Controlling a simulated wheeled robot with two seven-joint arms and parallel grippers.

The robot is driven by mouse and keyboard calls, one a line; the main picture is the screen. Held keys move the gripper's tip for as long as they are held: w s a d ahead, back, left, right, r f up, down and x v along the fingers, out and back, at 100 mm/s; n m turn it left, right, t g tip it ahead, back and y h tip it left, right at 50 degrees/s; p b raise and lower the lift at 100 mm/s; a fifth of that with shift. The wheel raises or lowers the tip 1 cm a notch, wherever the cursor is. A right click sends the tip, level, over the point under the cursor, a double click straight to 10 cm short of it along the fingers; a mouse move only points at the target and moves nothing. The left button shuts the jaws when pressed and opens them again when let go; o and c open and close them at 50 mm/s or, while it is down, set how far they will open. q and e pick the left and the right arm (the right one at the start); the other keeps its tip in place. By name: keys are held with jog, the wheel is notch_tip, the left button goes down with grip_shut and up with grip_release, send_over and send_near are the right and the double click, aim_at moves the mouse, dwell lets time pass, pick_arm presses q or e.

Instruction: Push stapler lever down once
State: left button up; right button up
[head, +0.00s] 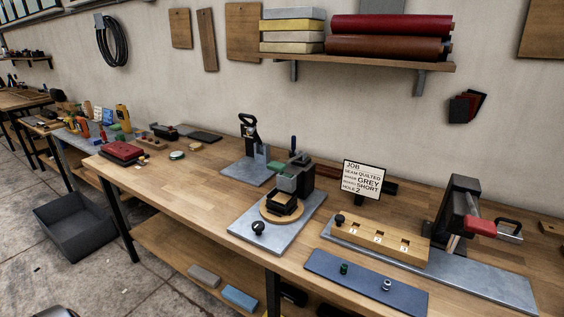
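A black bench device (460,215) with a red-ended lever (481,227) and a metal loop handle (509,230) stands at the right end of the workbench. It looks like the stapler, but I cannot tell for sure. Its lever sticks out to the right, roughly level. A grey metal plate (500,284) lies under it, with a wooden block (388,241) with numbered slots and a black knob (339,219). Neither of my grippers shows in the head view.
A job card (364,179) reads GREY, SHORT, HOLE 2. A dark mat (365,284) lies at the front. A grey bin (75,222) stands on the floor.

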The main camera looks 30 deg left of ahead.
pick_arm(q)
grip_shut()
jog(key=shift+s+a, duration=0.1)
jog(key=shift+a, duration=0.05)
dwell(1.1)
